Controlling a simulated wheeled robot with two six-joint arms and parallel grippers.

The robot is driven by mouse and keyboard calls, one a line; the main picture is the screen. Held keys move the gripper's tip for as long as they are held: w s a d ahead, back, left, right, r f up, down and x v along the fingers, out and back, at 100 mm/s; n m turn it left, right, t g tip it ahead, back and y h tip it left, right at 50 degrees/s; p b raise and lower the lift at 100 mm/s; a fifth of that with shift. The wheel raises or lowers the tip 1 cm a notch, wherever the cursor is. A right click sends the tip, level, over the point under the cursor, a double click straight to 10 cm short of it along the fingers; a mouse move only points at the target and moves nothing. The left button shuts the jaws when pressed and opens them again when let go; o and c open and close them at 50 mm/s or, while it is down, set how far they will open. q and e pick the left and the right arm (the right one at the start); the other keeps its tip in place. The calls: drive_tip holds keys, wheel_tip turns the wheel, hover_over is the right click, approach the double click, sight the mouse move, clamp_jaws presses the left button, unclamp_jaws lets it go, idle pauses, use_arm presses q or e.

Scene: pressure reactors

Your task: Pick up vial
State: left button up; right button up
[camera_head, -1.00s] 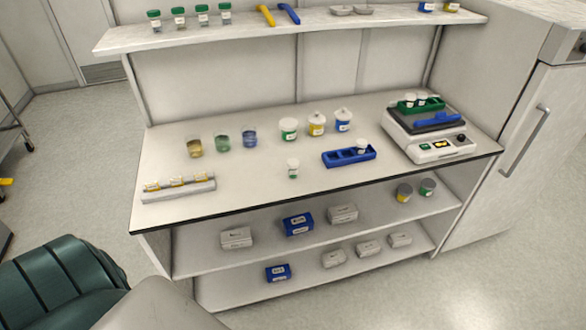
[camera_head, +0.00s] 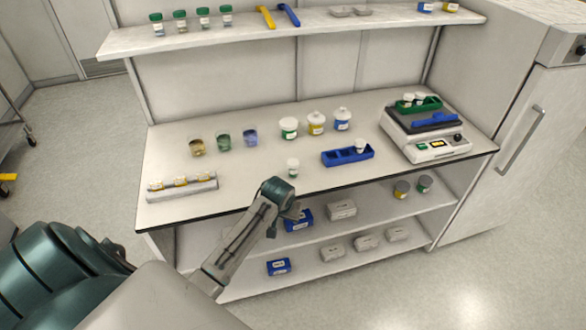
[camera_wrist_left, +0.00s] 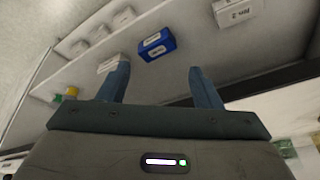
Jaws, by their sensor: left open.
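A small white-capped vial (camera_head: 292,169) with a green label stands upright near the front of the bench. Another white-capped vial (camera_head: 360,147) sits in the right end of a blue rack (camera_head: 338,159). My left gripper (camera_head: 291,215) is in front of the bench edge, below and apart from the standing vial. In the left wrist view my left gripper (camera_wrist_left: 158,78) has its two fingers spread, with nothing between them. No standing vial shows in that view. My right gripper is not in view.
Three beakers, several jars (camera_head: 315,124) and a white vial block (camera_head: 181,188) stand on the bench. A hotplate (camera_head: 438,149) with a green rack stands at the right. Boxes, including a blue one (camera_wrist_left: 157,44), lie on lower shelves. An upper shelf (camera_head: 300,22) overhangs.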

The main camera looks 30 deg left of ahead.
use_arm(q)
wheel_tip(320, 180, up, 4)
drive_tip(key=n, duration=0.3)
approach(293, 163)
wheel_tip(293, 163, down, 3)
drive_tip(key=x, duration=0.1)
drive_tip(key=p+x, duration=0.1)
drive_tip(key=x, duration=0.2)
drive_tip(key=shift+w+a+p, duration=0.3)
drive_tip(key=shift+a+p, duration=0.05)
drive_tip(key=shift+a, duration=0.05)
drive_tip(key=shift+w+f+p, duration=0.45)
drive_tip(key=shift+f+p, duration=0.2)
drive_tip(key=shift+f, duration=0.1)
drive_tip(key=shift+p+x, duration=0.5)
drive_tip(key=shift+x, duration=1.5)
drive_tip(key=shift+w, duration=0.15)
drive_tip(key=shift+r, duration=0.1)
drive_tip(key=c, duration=1)
